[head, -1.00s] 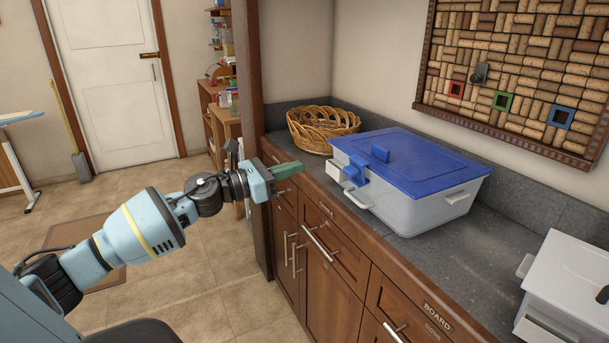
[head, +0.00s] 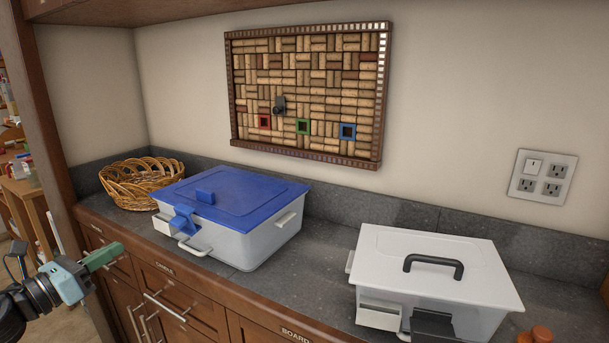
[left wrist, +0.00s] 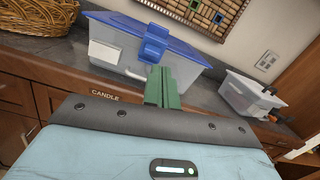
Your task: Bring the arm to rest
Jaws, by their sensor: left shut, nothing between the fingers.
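My left gripper (head: 103,257) is at the lower left of the head view, in front of the cabinet drawers and a little below the counter edge. Its green fingers are shut with nothing between them. The fingers also show in the left wrist view (left wrist: 161,88), pointing toward the blue-lidded box, which stands apart behind them. My left arm comes in from the left edge, and most of it is out of the picture. My right gripper is in neither view.
On the dark counter (head: 322,262) stand a wicker basket (head: 140,190), a blue-lidded box (head: 240,243) and a white-lidded box (head: 440,265). A cork board (head: 310,90) hangs on the wall. Wooden drawers and cabinet doors with bar handles (head: 165,307) are below the counter.

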